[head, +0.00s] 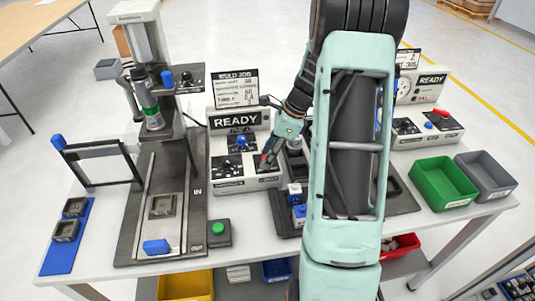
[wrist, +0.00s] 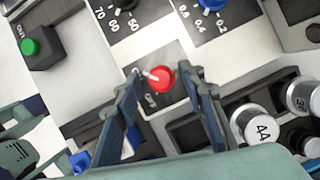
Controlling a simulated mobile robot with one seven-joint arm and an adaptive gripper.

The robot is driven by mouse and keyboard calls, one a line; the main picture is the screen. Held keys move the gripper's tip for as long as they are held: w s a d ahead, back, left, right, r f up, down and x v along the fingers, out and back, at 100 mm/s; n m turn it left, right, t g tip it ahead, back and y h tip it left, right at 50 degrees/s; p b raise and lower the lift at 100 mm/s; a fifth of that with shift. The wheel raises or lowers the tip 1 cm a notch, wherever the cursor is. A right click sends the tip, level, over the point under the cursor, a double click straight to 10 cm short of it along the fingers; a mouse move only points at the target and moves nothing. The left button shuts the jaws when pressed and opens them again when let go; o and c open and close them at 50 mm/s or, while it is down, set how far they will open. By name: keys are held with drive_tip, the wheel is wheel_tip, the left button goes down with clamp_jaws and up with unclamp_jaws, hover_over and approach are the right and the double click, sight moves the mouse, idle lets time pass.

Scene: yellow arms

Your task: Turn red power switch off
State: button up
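The red power switch (wrist: 161,79) is a round red knob with a white pointer on a dark plate. In the wrist view its pointer aims to the left. My gripper (wrist: 164,77) is open, with one blue-grey finger on each side of the knob. A gap shows between the knob and the right finger; the left fingertip is close to the pointer, and I cannot tell if it touches. In the head view my gripper (head: 270,150) reaches down to the welder's control box, and the red switch (head: 264,159) is partly hidden beneath it.
The control box (head: 230,178) has a READY display and a blue knob (wrist: 207,3) close by. A green button (wrist: 30,47) stands to the left. Weights (wrist: 257,127) sit right of my gripper. Another red switch (head: 440,114) is on the right-hand station. Green (head: 423,197) and grey bins stand right.

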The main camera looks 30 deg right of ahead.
drive_tip(key=shift+f, duration=0.1)
drive_tip(key=shift+c, duration=0.5)
clamp_jaws()
drive_tip(key=shift+n, duration=0.3)
drive_tip(key=n, duration=0.1)
drive_tip(key=n+g+p, duration=0.1)
drive_tip(key=n, duration=0.1)
drive_tip(key=shift+w+g+y, duration=0.15)
drive_tip(key=shift+g+y, duration=0.15)
drive_tip(key=shift+y, duration=0.1)
drive_tip(key=n+g, duration=0.1)
drive_tip(key=n, duration=0.4)
drive_tip(key=shift+w+g, duration=0.1)
drive_tip(key=shift+g, duration=0.3)
drive_tip(key=n+g+h, duration=0.1)
drive_tip(key=n, duration=0.3)
drive_tip(key=shift+w+a+n+p, duration=0.1)
drive_tip(key=shift+n+p, duration=0.2)
drive_tip(key=shift+p, duration=0.05)
drive_tip(key=shift+n+g+h, duration=0.35)
drive_tip(key=shift+n+g, duration=0.05)
drive_tip(key=shift+n, duration=0.75)
drive_tip(key=shift+n+g+h, duration=0.35)
drive_tip(key=shift+n+g, duration=0.05)
drive_tip(key=shift+n, duration=0.75)
